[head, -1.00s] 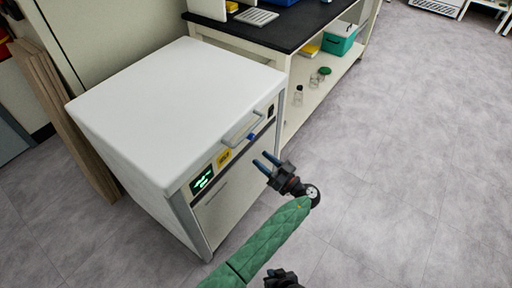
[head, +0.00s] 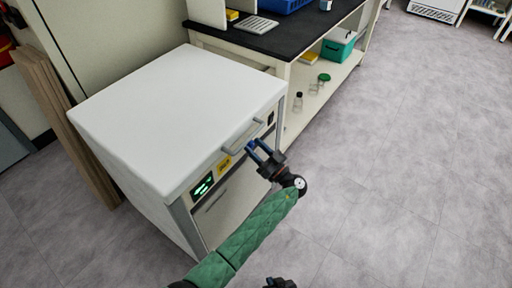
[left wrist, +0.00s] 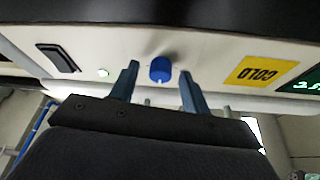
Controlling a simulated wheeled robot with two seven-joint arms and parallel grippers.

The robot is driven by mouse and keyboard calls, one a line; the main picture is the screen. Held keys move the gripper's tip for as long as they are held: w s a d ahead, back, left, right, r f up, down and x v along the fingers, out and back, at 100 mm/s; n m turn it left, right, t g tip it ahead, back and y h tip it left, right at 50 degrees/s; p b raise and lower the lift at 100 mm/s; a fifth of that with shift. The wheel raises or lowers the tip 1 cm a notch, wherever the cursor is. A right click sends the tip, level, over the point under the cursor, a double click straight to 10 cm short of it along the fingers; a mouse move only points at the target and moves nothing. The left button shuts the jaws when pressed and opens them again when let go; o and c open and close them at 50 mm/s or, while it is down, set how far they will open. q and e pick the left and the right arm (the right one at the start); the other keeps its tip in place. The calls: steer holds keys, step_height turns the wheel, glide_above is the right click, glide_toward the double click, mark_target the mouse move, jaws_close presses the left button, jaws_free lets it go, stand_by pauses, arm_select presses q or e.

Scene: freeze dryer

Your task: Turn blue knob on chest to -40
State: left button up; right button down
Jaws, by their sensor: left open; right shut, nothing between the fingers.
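The white chest (head: 180,105) stands at the left in the head view, with a handle, a yellow label and a green-lit display (head: 203,185) on its front. The blue knob (left wrist: 160,69) shows in the left wrist view on the chest's panel, between the two finger tips and a little beyond them. My left gripper (head: 257,150) is open in front of the panel; it also shows in the left wrist view (left wrist: 158,84). In the head view the knob is hard to tell from the blue fingers. My right gripper (head: 280,283) is low at the bottom edge, partly cut off.
The yellow COLD label (left wrist: 262,71) and a dark switch (left wrist: 58,58) flank the knob. A black-topped bench (head: 290,38) stands behind the chest, with bottles and a green box on its shelf. The floor at right is clear.

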arm_select(q)
steer(key=c, duration=1)
steer(key=shift+a, duration=0.1)
arm_select(e)
steer(key=shift+s, duration=0.1)
